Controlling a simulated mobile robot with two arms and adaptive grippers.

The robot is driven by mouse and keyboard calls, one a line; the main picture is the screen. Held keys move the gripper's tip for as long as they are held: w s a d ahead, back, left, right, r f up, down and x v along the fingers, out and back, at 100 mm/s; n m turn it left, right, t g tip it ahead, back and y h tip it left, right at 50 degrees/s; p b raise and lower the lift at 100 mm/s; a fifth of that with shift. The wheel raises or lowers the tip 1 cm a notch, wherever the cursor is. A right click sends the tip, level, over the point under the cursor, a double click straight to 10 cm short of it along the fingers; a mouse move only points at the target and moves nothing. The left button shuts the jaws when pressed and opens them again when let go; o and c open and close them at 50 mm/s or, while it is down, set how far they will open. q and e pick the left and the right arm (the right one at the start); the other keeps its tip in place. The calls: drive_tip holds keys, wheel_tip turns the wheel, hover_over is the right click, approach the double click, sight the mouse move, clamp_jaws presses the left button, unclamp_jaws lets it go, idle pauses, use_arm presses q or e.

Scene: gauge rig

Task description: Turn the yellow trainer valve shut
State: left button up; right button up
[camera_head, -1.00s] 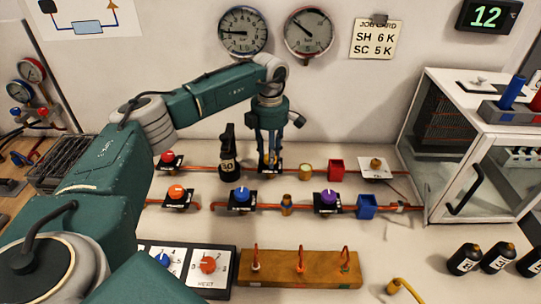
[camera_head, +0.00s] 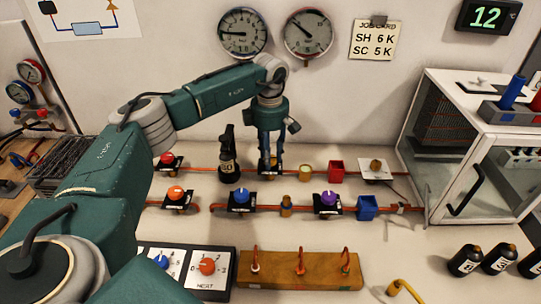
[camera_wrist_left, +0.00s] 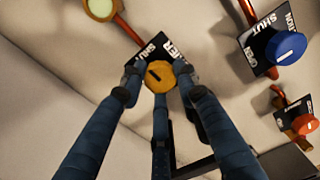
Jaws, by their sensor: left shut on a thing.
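The yellow trainer valve (camera_wrist_left: 159,77) shows in the left wrist view as a round knob with a dark pointer line, over a black plate with white SHUT lettering (camera_wrist_left: 152,50). The fingers partly hide the plate. My left gripper (camera_wrist_left: 159,80) is shut on this knob, with fingers at both sides and another below. In the head view my left gripper (camera_head: 270,165) points down at the back pipe, and its fingers mostly hide the knob. My right gripper is not in view.
Blue (camera_head: 240,195), orange (camera_head: 176,192) and purple (camera_head: 328,197) valves sit on the front pipe. A red valve (camera_head: 167,158) is on the back pipe. A glass case (camera_head: 478,155) stands at the right.

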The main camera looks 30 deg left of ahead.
use_arm(q)
drive_tip(key=shift+a, duration=0.2)
drive_tip(key=o, duration=1.2)
drive_tip(key=shift+s, duration=0.1)
drive_tip(key=shift+r, duration=0.25)
wheel_tip(320, 180, up, 12)
drive_tip(key=shift+a+f, duration=0.1)
drive_tip(key=shift+f, duration=0.1)
